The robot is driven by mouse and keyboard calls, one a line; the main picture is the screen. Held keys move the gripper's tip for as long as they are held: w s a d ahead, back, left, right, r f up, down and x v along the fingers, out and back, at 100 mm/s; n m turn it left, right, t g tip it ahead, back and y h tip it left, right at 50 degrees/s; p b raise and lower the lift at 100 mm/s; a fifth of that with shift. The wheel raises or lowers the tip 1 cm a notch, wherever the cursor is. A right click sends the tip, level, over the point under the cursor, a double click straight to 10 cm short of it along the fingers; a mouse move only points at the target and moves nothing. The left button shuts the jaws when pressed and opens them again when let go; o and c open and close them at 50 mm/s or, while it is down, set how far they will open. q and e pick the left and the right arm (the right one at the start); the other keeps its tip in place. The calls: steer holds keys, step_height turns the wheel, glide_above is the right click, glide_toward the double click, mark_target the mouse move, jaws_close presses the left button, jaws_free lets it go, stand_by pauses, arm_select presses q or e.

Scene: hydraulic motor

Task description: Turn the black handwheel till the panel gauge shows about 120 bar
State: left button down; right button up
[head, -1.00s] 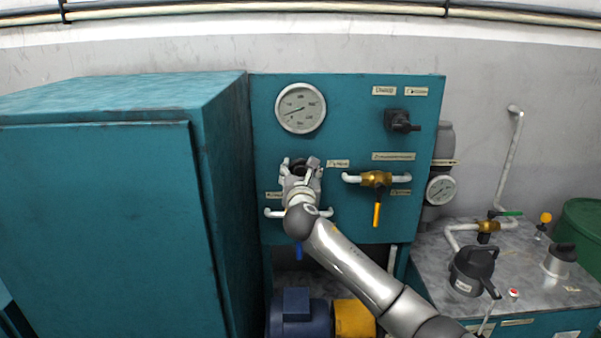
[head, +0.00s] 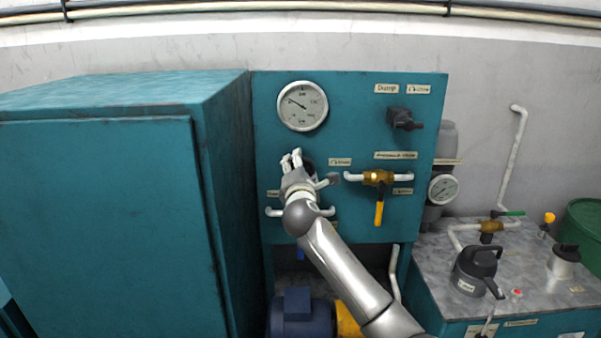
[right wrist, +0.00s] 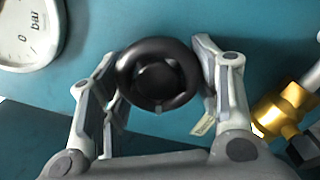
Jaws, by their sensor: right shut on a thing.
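The black handwheel (right wrist: 157,75) shows face-on in the right wrist view, between the two fingers of my right gripper (right wrist: 160,62). My right gripper is shut on the wheel's rim. In the head view my right gripper (head: 297,160) is at the teal panel, and the handwheel is mostly hidden behind it. The round white panel gauge (head: 302,106) is above the gripper. Its needle points to the upper left; the exact reading is too small to tell. A part of the gauge (right wrist: 28,32) with "0" and "bar" shows in the right wrist view. My left gripper is not in view.
A brass valve with a yellow lever (head: 379,205) is right of the gripper. A black knob (head: 403,119) is at the panel's upper right. A large teal cabinet (head: 105,220) stands on the left. A second gauge (head: 443,188) is beyond the panel's right edge.

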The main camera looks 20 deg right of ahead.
steer(key=m+b, duration=0.1)
steer(key=m, duration=0.3)
steer(key=shift+r+m+b, duration=0.15)
steer(key=shift+m+b, duration=0.4)
steer(key=shift+m, duration=1.55)
steer(key=o, duration=1)
steer(key=v, duration=1.2)
steer(key=shift+r, duration=0.1)
